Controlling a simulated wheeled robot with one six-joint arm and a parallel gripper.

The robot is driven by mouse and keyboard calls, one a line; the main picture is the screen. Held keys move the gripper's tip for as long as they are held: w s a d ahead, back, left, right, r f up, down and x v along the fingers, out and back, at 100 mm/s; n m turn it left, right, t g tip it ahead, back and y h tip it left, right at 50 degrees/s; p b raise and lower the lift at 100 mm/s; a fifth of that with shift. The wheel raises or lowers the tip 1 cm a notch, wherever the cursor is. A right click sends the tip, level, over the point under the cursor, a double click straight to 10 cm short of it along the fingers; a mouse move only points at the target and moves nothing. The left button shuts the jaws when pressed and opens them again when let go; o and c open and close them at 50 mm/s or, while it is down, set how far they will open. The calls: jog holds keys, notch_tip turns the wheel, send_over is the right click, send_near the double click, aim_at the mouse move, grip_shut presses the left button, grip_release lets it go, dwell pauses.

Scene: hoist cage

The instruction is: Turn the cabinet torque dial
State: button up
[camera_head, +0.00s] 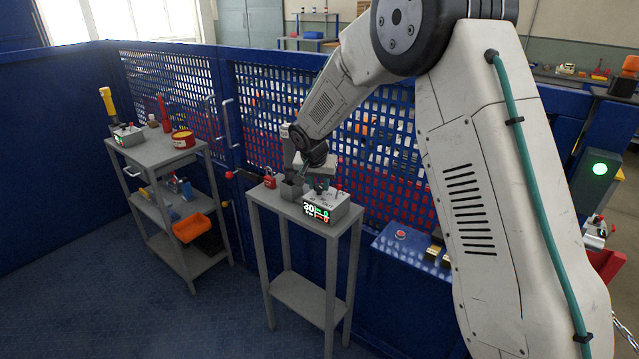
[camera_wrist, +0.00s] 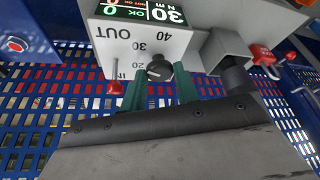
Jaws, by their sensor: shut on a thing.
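The torque dial (camera_wrist: 158,70) is a dark round knob on a light grey box (camera_head: 338,206), which stands on a narrow grey stand. In the wrist view, numbers 20, 30 and 40 surround the dial, and the picture is upside down. My gripper (camera_wrist: 160,84) has its two green fingers on either side of the dial, shut on it. The box's display (camera_head: 316,212) reads 30 N m, with green OK lettering in the wrist view. A thin lever with a red tip (camera_wrist: 115,87) stands beside one finger. In the head view my wrist hides the dial.
A grey open holder (camera_head: 291,189) and a red padlock (camera_head: 270,182) are beside the box. A blue mesh fence (camera_head: 380,150) stands close behind. A grey shelf trolley (camera_head: 150,150) with tools stands left. Blue floor (camera_head: 110,310) is clear in front.

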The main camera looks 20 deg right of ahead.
jog(key=shift+w+m+h, duration=0.1)
jog(key=shift+m+h, duration=0.2)
jog(key=shift+m, duration=0.3)
jog(key=shift+a, duration=0.1)
jog(key=o, duration=1)
jog(key=shift+c, duration=0.2)
jog(key=shift+r, duration=0.15)
jog(key=v, duration=0.7)
jog(key=shift+r, duration=0.3)
